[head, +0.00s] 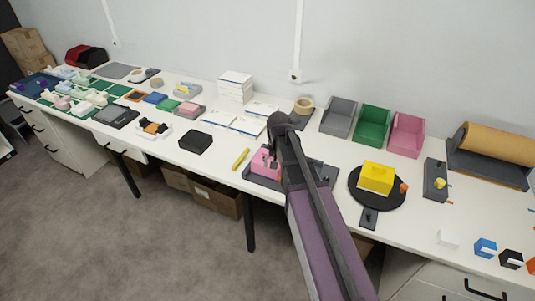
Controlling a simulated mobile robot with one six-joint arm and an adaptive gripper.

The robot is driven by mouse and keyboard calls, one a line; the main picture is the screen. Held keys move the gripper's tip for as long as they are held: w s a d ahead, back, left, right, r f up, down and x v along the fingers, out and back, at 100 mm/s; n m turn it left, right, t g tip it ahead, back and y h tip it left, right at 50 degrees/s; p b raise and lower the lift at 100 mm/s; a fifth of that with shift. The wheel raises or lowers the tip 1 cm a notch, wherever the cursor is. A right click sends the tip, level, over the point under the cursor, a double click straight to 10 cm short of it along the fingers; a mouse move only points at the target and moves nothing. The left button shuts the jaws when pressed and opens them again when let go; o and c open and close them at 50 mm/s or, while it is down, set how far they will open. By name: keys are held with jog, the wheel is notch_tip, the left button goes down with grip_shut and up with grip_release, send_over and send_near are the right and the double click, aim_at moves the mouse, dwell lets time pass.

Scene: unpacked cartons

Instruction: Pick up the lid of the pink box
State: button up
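A small pink box (262,165) sits on a dark grey tray (255,179) near the front edge of the table. Its right side is hidden behind my arm, and I cannot make out the seam of its lid. My arm reaches in from the bottom of the head view and bends at a dark joint above and beside the pink box. My gripper (273,160) is close to the pink box, mostly covered by the arm. Its fingers are too small and hidden to tell whether they are open, shut or touching the box.
A yellow marker (241,159) and a black box (195,142) lie to the left. A yellow box (376,178) stands on a round black plate (365,201) to the right. Grey, green and pink bins (407,135) stand behind. White papers (249,125) cover the table behind the marker.

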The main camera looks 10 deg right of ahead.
jog(key=w+r+m+p, duration=0.2)
jog(key=w, duration=0.5)
jog(key=w+r+m+p, duration=0.1)
jog(key=w+r+p, duration=0.1)
jog(key=w, duration=0.6)
jog(key=shift+r+m, duration=0.4)
jog(key=shift+r, duration=0.4)
jog(key=shift+f, duration=0.1)
notch_tip(320, 180, down, 8)
jog(key=b, duration=0.8)
jog(key=shift+f, duration=0.25)
jog(key=shift+f+b, duration=0.15)
jog(key=shift+b, duration=0.15)
jog(key=shift+w+f+b, duration=0.1)
jog(key=shift+f+b, duration=2.3)
jog(key=shift+f, duration=0.05)
jog(key=c, duration=1)
